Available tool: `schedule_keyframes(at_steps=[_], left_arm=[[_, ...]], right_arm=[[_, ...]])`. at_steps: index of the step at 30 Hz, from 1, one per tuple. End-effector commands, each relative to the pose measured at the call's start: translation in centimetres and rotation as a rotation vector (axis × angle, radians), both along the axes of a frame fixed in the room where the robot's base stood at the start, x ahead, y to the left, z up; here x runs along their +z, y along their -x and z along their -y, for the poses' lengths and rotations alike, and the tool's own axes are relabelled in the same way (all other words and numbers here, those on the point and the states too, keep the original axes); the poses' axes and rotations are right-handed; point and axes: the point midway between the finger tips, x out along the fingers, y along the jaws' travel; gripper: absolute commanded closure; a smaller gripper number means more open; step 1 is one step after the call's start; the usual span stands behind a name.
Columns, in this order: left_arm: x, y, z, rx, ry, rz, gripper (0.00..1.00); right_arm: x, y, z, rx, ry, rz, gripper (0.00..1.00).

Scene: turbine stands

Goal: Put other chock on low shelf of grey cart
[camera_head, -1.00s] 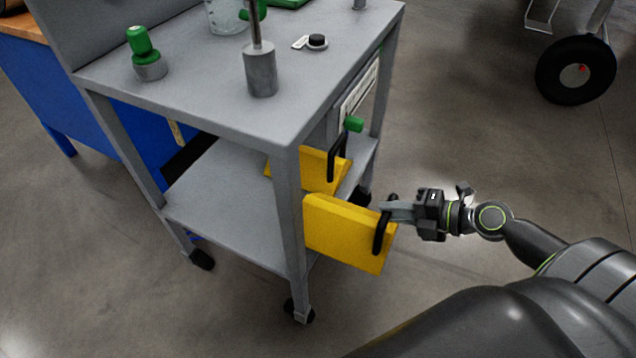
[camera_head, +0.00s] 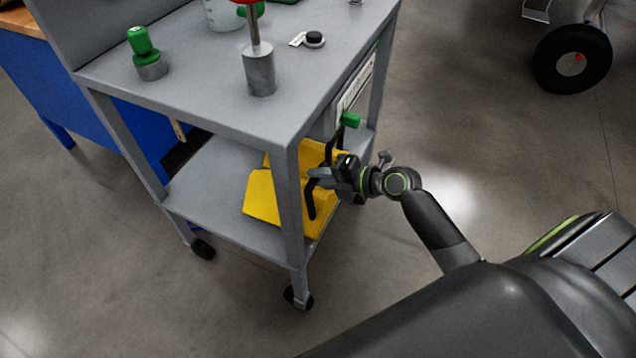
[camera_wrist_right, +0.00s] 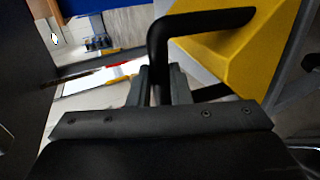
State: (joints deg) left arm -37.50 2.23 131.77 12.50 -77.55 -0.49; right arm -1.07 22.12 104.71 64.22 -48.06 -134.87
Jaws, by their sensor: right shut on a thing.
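The grey cart has a top (camera_head: 200,85) and a low shelf (camera_head: 205,185). A yellow chock (camera_head: 262,200) with a black handle is at the near right end of the low shelf, partly behind the cart's front leg. My right gripper (camera_head: 316,180) is shut on its handle, at the cart's open right side. In the right wrist view the black handle (camera_wrist_right: 205,20) passes between the fingers, with the yellow chock (camera_wrist_right: 240,55) beyond. Another yellow chock (camera_head: 308,155) stands behind it on the shelf. Whether the held chock touches the shelf is unclear. My left gripper is not in view.
The cart's front leg (camera_head: 291,220) stands close to my right gripper. The cart top holds a green-capped item (camera_head: 140,45), a metal cylinder (camera_head: 258,75) and a small black knob (camera_head: 314,38). A blue bench (camera_head: 100,110) is at left, a black wheel (camera_head: 572,58) far right.

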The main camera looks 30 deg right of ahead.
Motion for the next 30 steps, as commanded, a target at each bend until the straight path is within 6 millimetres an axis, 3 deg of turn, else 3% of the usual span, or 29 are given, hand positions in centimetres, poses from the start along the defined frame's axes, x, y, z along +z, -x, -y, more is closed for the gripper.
schedule_keyframes(at_steps=[5, 12, 20, 21, 24, 30], left_arm=[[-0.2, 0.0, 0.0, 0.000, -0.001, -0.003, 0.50], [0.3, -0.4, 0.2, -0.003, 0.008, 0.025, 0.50], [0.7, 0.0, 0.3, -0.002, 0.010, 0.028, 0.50], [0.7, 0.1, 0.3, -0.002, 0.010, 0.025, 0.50], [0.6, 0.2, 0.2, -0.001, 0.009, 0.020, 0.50], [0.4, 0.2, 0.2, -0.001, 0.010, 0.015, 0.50]], right_arm=[[-0.2, -0.7, -0.6, 0.001, -0.002, 0.003, 1.00], [-3.2, -0.7, -0.6, 0.001, -0.002, 0.001, 1.00], [-3.5, -0.6, -0.5, 0.001, 0.000, 0.000, 1.00], [-3.8, -0.5, -0.5, 0.001, 0.002, -0.006, 0.77], [-3.7, -0.5, -0.5, 0.001, 0.002, -0.005, 0.64], [-3.6, -0.6, -0.5, 0.001, 0.002, -0.003, 0.61]])
